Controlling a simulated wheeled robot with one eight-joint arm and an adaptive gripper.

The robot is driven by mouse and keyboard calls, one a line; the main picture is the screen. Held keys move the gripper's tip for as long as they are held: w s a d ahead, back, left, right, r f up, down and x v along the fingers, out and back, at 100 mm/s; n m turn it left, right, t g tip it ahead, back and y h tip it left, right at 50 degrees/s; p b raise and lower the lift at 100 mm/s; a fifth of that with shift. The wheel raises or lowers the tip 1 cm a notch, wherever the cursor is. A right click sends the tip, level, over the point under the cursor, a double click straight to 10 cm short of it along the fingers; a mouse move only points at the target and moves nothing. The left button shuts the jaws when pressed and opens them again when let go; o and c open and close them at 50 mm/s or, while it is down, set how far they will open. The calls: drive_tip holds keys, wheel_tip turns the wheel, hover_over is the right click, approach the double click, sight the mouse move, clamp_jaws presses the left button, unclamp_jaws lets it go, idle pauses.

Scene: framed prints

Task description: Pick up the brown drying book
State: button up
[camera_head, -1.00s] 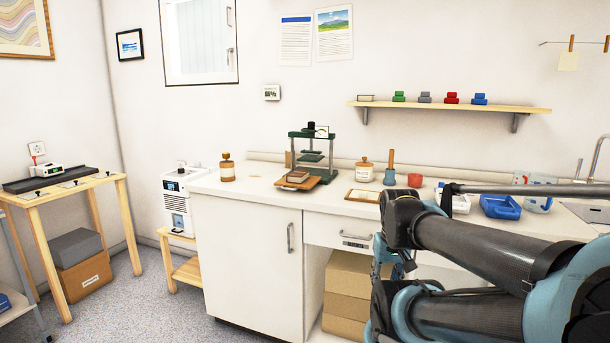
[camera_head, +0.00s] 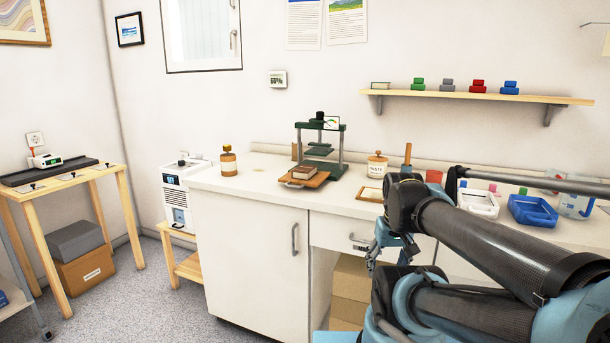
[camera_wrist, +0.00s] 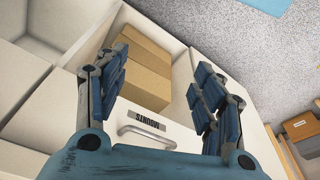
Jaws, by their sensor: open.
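A small brown book (camera_head: 304,171) lies on a brown wooden board (camera_head: 307,181) in front of the green press (camera_head: 320,150), on the white counter. In the wrist view my gripper (camera_wrist: 158,95) is open and empty, with its blue fingers spread. It points down past a drawer front toward cardboard boxes (camera_wrist: 145,70) in the open space under the counter. In the head view the gripper (camera_head: 388,245) is partly hidden by my arm, in front of the counter and to the right of and below the book. The book does not show in the wrist view.
Jars (camera_head: 228,162), a framed tray (camera_head: 371,194) and a blue tray (camera_head: 532,211) stand on the counter. A shelf (camera_head: 470,96) with coloured blocks hangs above. A white machine (camera_head: 183,193) stands left of the cabinet. The floor in front is clear.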

drive_tip(key=o, duration=0.6)
drive_tip(key=w+r, duration=0.2)
drive_tip(key=w+a+r+n, duration=0.1)
drive_tip(key=w+r, duration=0.1)
drive_tip(key=r, duration=0.1)
drive_tip(key=w+a+r+n, duration=0.1)
drive_tip(key=w+r, duration=0.1)
drive_tip(key=shift+r+y, duration=0.15)
drive_tip(key=shift+y, duration=0.25)
drive_tip(key=w+a+r+n+y, duration=0.1)
drive_tip(key=w+a+r+n, duration=0.35)
drive_tip(key=w+r, duration=0.5)
drive_tip(key=w+a+r+n+y, duration=0.1)
drive_tip(key=w+a+r+n, duration=0.35)
drive_tip(key=w, duration=0.75)
drive_tip(key=w+a+r+n+y, duration=0.25)
drive_tip(key=w+a+r, duration=0.35)
drive_tip(key=w+r, duration=0.4)
drive_tip(key=h, duration=0.1)
hover_over(306, 168)
drive_tip(key=d, duration=0.2)
drive_tip(key=shift+g, duration=0.3)
drive_tip(key=f, duration=1.1)
drive_tip(key=shift+s+d+f, duration=0.2)
drive_tip(key=shift+s+f, duration=0.05)
drive_tip(key=shift+s, duration=0.1)
drive_tip(key=shift+s+x, duration=0.2)
drive_tip(key=shift+x, duration=2.5)
